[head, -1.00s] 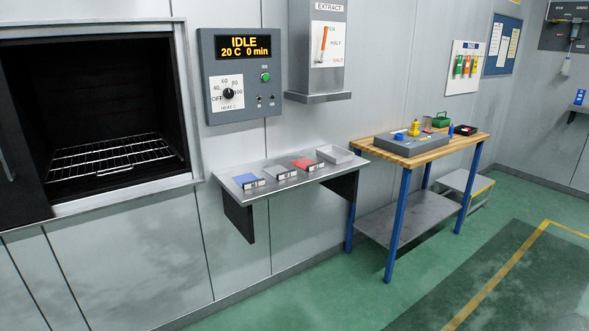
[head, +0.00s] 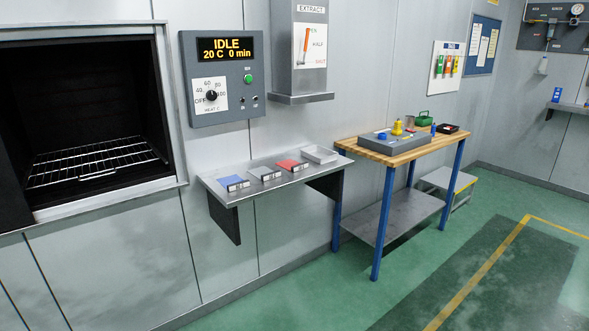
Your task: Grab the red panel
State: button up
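A pale shallow tray (head: 320,154) sits to the right of the red panel. My gripper is not in view, so its state does not show.
A wooden-topped workbench (head: 398,155) with tools stands right of the shelf. A low step (head: 446,182) stands beyond it. The green floor at right is clear.

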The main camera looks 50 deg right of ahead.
aim_at(290, 164)
jog(key=z, duration=0.05)
jog(key=i, duration=1)
jog(key=u, duration=0.05)
